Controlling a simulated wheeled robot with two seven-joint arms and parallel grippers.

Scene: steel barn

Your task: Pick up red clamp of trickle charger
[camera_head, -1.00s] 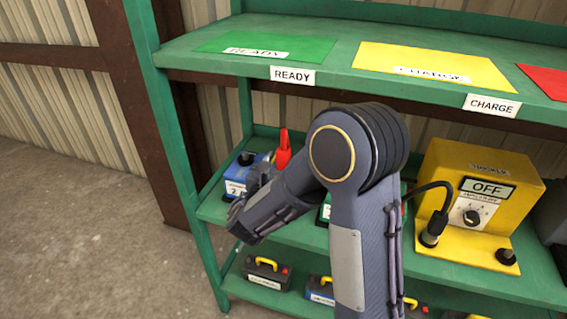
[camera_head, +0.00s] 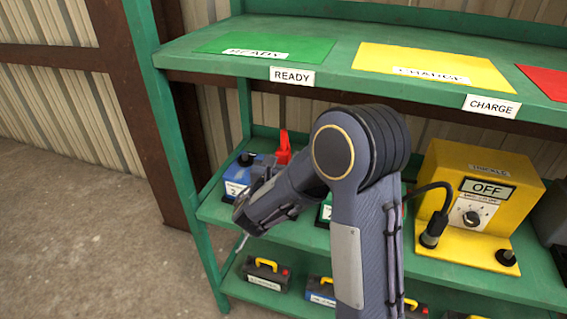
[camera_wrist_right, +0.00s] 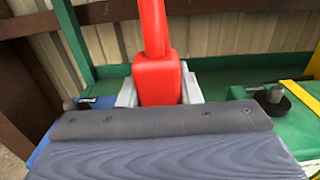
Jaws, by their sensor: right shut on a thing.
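The red clamp (camera_head: 283,148) stands up at the left part of the middle shelf, behind my right arm. In the right wrist view the red clamp (camera_wrist_right: 156,70) is upright, with grey fingers on both sides of its lower part. My right gripper (camera_wrist_right: 157,92) is shut on it. My left gripper is not in view.
A blue battery (camera_head: 240,176) stands left of the clamp. The upper shelf (camera_head: 330,62) has READY and CHARGE areas and runs above the arm. Several dark batteries with yellow handles (camera_head: 266,272) stand on the lower shelf. A green post (camera_head: 176,150) bounds the left side.

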